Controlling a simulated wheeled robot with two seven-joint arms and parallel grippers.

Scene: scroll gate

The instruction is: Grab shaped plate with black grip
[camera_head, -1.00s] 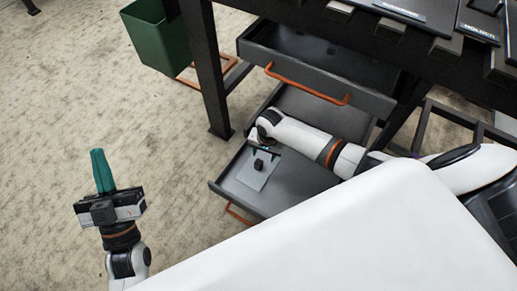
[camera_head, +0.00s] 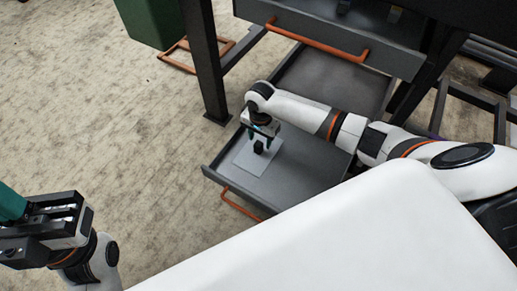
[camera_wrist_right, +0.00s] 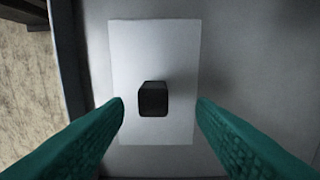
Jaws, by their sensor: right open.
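The plate (camera_head: 252,162) is a flat light-grey sheet lying in the open lower drawer (camera_head: 305,165), near its left end. Its black grip (camera_head: 259,146) stands up from it as a small dark block. In the right wrist view the plate (camera_wrist_right: 178,62) is a pale rectangle with the black grip (camera_wrist_right: 153,99) between my fingers. My right gripper (camera_head: 262,140) is over the plate, open, with a teal finger on each side of the grip and apart from it. My left gripper (camera_head: 12,203) is at the left edge, its teal fingers cut off by the frame.
The upper drawer (camera_head: 335,30) with an orange handle hangs open above and behind my right arm. A black table leg (camera_head: 204,65) stands left of the drawers. A green bin (camera_head: 150,22) is at the back left. The floor between is clear.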

